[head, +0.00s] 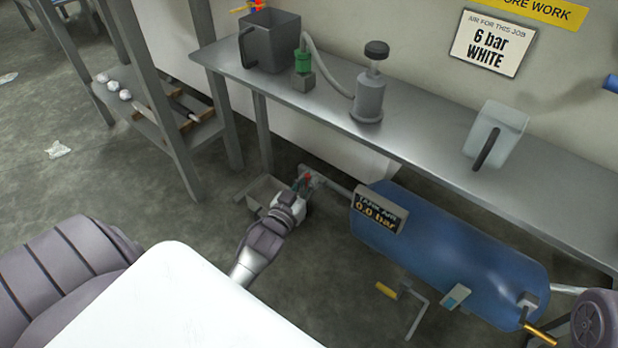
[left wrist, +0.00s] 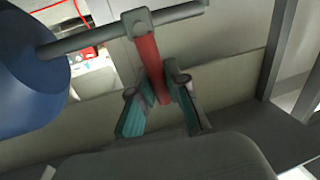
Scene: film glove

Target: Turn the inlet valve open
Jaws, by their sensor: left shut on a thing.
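The inlet valve's red lever (left wrist: 147,58) hangs from a grey pipe (left wrist: 85,43) in the left wrist view. My left gripper (left wrist: 162,92) has its two teal-padded fingers on either side of the lever's lower end and is shut on it. In the head view the left gripper (head: 301,187) is low under the bench, at the pipe end left of the blue tank (head: 455,252). The lever shows there only as a small red spot (head: 308,177), mostly hidden. The tank's display (head: 380,213) reads 0.0 bar. My right gripper does not show.
A metal bench (head: 420,125) runs above the gripper and tank, carrying a dark jug (head: 272,45), a grey pump-like device (head: 370,90) and a clear jug (head: 497,132). A small grey tray (head: 262,192) lies beside the gripper.

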